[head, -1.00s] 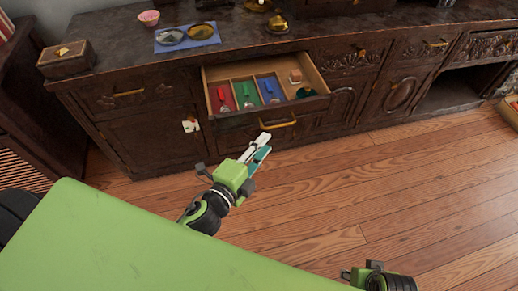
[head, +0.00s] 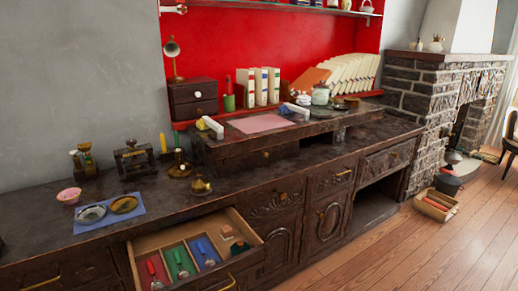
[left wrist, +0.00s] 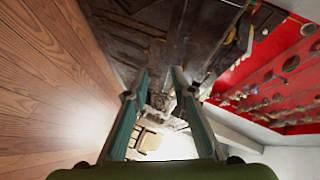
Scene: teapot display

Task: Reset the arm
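My left gripper (left wrist: 160,73) shows in the left wrist view with its two teal fingers apart. It is open, and nothing is between the fingertips. Beyond the fingers that view shows the dark wooden cabinet (left wrist: 165,35), tilted, with the wooden floor at left and the red wall at right. Neither gripper shows in the head view now. My right gripper is out of view.
An open drawer (head: 150,243) with colored compartments juts out from the dark sideboard (head: 300,222). A blue mat (head: 106,222) with two round dishes lies on top. A wooden box (head: 437,205) sits on the floor near the brick fireplace (head: 425,110). The floor at lower right is clear.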

